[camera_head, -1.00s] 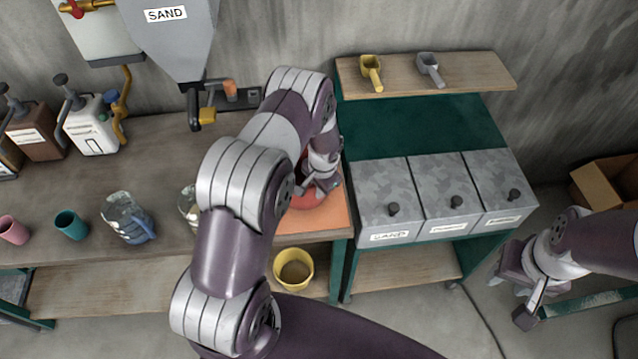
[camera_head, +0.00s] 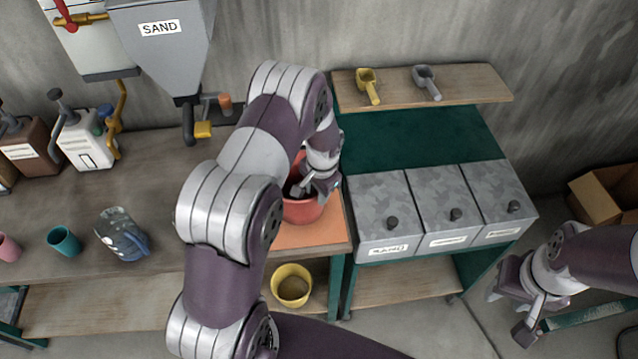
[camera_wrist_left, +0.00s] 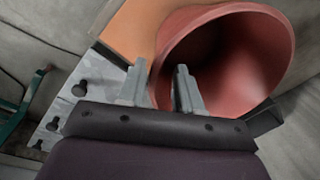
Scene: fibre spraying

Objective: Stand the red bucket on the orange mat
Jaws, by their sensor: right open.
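The red bucket (camera_head: 303,209) stands, seemingly upright, on the orange mat (camera_head: 308,236) at the right end of the workbench. My left gripper (camera_head: 308,186) is at the bucket's rim, and my arm covers part of the bucket's left side. In the left wrist view the bucket (camera_wrist_left: 265,45) shows its open mouth. The left gripper's two fingers (camera_wrist_left: 162,88) are apart, one outside the bucket's wall and one in front of its mouth, with the wall's edge between them. The mat (camera_wrist_left: 138,30) shows behind. My right gripper (camera_head: 510,308) is open and empty at the lower right.
A yellow bucket (camera_head: 291,285) is on the lower shelf. A teal cup (camera_head: 64,241) and a grey-blue jug (camera_head: 121,236) stand on the bench at left. Lidded grey bins (camera_head: 385,217) stand right of the mat. The sand hopper (camera_head: 165,50) hangs above the bench.

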